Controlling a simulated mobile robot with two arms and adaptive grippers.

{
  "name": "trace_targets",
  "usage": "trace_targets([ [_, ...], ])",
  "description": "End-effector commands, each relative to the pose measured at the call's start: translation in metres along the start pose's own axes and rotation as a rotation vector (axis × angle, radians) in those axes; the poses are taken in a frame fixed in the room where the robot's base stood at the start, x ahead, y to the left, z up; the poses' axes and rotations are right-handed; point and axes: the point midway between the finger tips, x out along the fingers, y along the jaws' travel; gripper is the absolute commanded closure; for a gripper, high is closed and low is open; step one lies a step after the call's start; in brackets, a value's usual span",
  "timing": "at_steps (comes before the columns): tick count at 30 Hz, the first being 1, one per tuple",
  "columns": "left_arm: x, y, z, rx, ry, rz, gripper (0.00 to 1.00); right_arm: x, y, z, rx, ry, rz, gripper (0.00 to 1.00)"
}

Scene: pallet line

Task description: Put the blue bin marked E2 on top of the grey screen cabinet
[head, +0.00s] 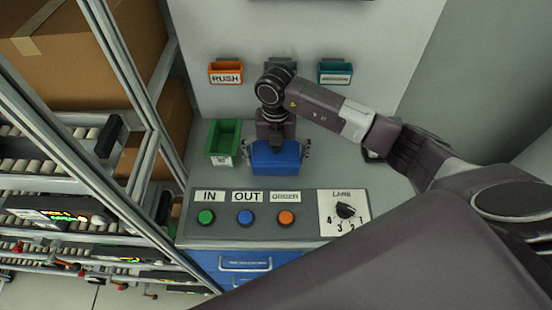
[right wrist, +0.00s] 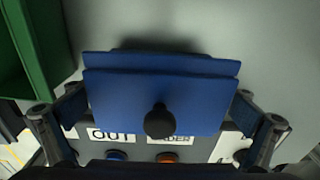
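A blue bin (head: 275,158) is at the grey worktop behind the button panel; no E2 mark is readable on it. It also fills the middle of the right wrist view (right wrist: 160,90). My right gripper (head: 276,148) reaches down over it, with one finger at each side of the bin, and the pads appear to press on its sides. I cannot tell whether the bin rests on the worktop or is slightly raised. No cabinet with a screen is clearly seen. My left gripper is not in view.
A green bin (head: 223,142) stands close left of the blue one. Orange (head: 226,73) and teal (head: 335,72) bins hang on the back wall. The button panel (head: 266,231) with a lane dial lies in front. A roller rack with cartons (head: 85,50) stands left.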

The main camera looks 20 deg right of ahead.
Motion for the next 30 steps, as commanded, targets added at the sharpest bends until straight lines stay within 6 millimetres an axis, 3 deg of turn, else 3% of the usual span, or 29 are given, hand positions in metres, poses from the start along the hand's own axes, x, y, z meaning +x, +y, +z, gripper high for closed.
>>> trace_targets([
  [8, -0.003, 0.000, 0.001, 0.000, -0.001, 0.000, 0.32, -0.005, 0.000, 0.000, 0.000, -0.001, 0.000, 0.00],
  [10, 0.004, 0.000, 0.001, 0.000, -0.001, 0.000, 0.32, -0.011, 0.001, 0.002, 0.001, -0.005, 0.002, 0.00],
  [24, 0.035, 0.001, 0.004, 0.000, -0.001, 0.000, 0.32, -0.106, 0.000, 0.001, 0.000, -0.004, 0.000, 0.00],
  [30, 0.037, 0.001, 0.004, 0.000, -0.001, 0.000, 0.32, -0.121, 0.000, 0.000, 0.001, -0.001, 0.000, 0.00],
])
